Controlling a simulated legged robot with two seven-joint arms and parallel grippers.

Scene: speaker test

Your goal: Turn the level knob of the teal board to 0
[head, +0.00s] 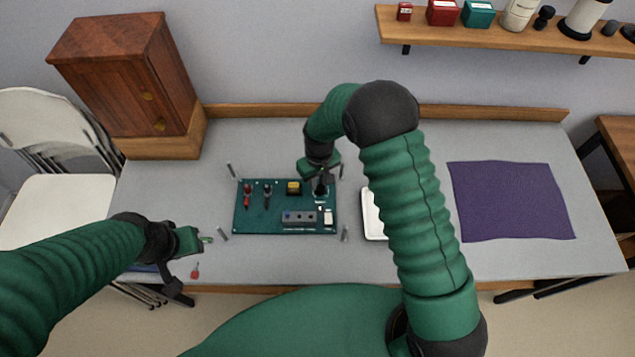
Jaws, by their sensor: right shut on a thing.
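The teal board (260,222) lies flat on the grey table, left of the middle. It carries red and black parts at its upper left, a small yellow-topped block, and a grey strip along its lower edge. My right gripper (321,182) reaches down over the board's upper right corner and is shut on a dark knob (320,190), which it mostly hides. I cannot read the knob's setting or any marks around it. My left gripper (207,239) hangs left of the board, near the table's front edge, apart from it; its finger gap is too small to judge.
Several grey posts (222,234) stand around the board. A small red item (195,272) lies near the front edge. A white tray (373,224) is partly behind my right arm. A purple mat (512,200) lies right, a wooden cabinet (125,80) stands back left, and a shelf (480,36) hangs above.

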